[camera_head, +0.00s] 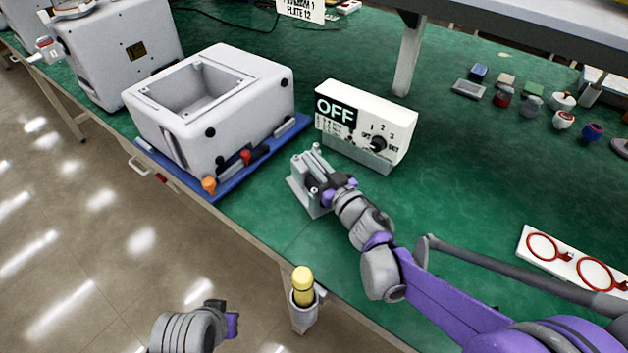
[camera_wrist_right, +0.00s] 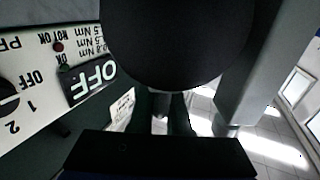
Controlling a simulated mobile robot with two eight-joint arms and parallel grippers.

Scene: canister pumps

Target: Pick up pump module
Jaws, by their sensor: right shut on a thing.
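The pump module, a small grey block with upright posts (camera_head: 309,178), is in front of the white OFF switch box on the green bench in the head view. My right gripper (camera_head: 333,188) is shut on its right side. I cannot tell whether the module touches the bench. In the right wrist view, a large dark rounded shape (camera_wrist_right: 180,40) and a grey part (camera_wrist_right: 252,70) fill the near view; my gripper's fingertips are not clear there. My left gripper (camera_head: 232,322) is at the bottom edge, off the bench, with its jaws unclear.
The white switch box (camera_head: 366,122) stands close behind the module. A white open-topped housing (camera_head: 215,105) sits on a blue tray (camera_head: 290,130) to the left. A yellow-topped tool (camera_head: 303,285) stands in a holder at the bench's front edge. Small parts lie at the back right.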

